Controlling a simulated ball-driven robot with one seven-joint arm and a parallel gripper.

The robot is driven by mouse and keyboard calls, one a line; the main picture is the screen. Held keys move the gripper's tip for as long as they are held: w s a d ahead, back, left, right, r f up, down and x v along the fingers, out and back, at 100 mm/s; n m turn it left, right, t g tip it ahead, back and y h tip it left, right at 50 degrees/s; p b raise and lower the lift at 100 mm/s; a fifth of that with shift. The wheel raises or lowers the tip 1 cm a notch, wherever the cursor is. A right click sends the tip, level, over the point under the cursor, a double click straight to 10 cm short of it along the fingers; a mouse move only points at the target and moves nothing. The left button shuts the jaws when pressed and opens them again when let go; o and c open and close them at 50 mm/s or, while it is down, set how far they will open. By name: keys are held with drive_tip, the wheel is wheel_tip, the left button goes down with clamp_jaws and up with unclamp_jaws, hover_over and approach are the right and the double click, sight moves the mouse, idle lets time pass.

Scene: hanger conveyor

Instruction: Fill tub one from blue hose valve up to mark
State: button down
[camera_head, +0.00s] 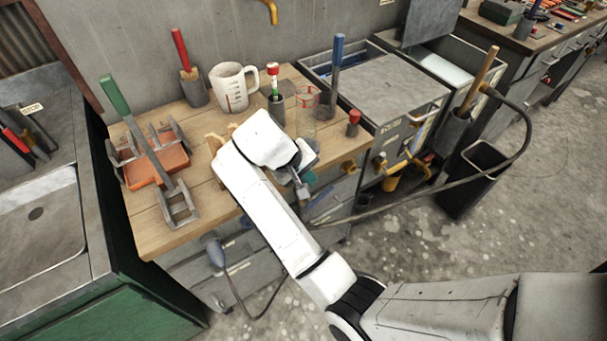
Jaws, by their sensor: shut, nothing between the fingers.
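My gripper (303,191) is small in view at the end of my white arm, at the front edge of the wooden bench; it looks shut and empty, its tips partly hidden. Grey metal tub-like units stand right of the bench, one with a grey top (380,82) and one open with a pale inside (441,62). I cannot tell which is tub one, and no fill mark is readable. A dark hose (420,186) runs along the right.
A sink (40,225) is at left. A black bin (470,180) stands at right; floor beyond it is clear.

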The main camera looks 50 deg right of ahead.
sight(326, 190)
drive_tip(key=x, duration=0.8)
drive_tip(key=shift+d+f+p, duration=0.2)
drive_tip(key=shift+f+p, duration=0.1)
drive_tip(key=shift+p, duration=0.05)
drive_tip(key=shift+d, duration=0.1)
